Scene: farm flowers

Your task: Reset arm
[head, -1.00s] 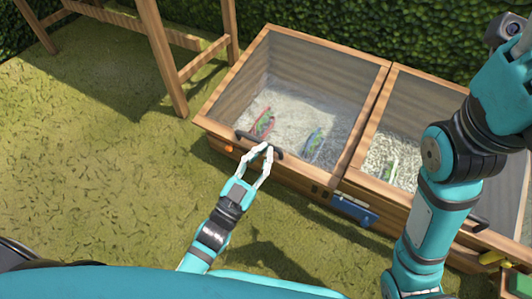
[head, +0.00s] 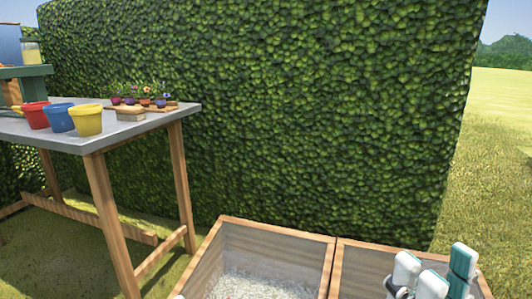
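My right gripper (head: 434,272) shows at the bottom right of the head view, in front of the right planter box. Its pale, block-like finger parts with teal sides point upward, with small gaps between them. The lower part is cut off by the frame edge, so its opening is unclear. I see nothing held in it. My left gripper is not in view; a tiny pale bit at the bottom edge, by the left planter, is too small to identify.
A wooden planter with two glazed boxes (head: 277,232) stands at the bottom. At left, a grey-topped table (head: 150,124) holds red (head: 35,115), blue (head: 57,118) and yellow (head: 87,119) pots and several potted flowers. A tall hedge (head: 300,110) stands behind; open grass lies far right.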

